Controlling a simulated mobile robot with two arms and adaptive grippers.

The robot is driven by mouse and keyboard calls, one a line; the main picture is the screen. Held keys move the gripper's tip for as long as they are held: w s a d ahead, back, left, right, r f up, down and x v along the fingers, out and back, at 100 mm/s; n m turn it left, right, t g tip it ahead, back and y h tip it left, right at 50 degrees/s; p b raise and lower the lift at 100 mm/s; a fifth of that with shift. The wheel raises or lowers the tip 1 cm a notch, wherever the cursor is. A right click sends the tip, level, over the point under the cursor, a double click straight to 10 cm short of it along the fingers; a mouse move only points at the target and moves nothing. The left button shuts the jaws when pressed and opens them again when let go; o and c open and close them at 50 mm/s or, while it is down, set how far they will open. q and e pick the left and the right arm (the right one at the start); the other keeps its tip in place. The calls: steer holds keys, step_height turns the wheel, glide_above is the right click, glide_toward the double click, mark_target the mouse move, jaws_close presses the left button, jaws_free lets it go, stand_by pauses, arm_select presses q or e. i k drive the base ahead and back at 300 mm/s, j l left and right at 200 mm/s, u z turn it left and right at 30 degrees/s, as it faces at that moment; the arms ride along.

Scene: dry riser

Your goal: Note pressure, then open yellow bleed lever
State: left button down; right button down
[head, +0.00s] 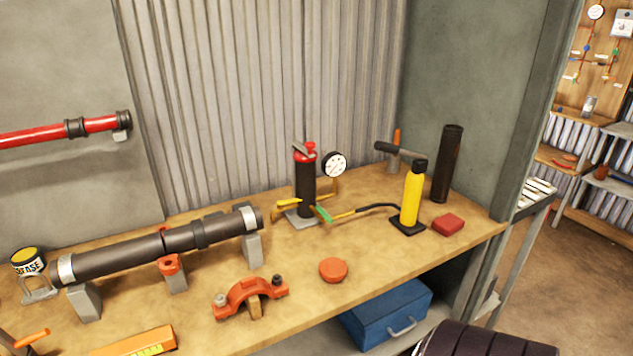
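A round white pressure gauge (333,164) with a black rim stands on a yellow pipe beside a dark cylinder with a red top (305,185) on the bench. The gauge face is turned toward me, but its needle and numbers are too small to read. A yellow lever (287,206) sticks out to the left near the cylinder's base; it looks like the bleed lever. A green piece (323,214) sits at the base's right. A dark hose (375,207) runs from there to a yellow hand pump (411,195). Neither gripper shows.
A dark pipe (120,256) lies across grey stands on the left. An orange clamp (250,297) and an orange disc (333,270) lie near the bench's front. A red block (448,224) and an upright dark tube (448,165) stand right. A blue toolbox (385,314) sits below.

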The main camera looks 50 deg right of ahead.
mark_target(280, 203)
steer(key=k+l+z, duration=0.1)
steer(key=l, duration=0.4)
steer(key=k+l+z, duration=0.1)
steer(key=l, duration=0.85)
steer(key=k+z, duration=0.05)
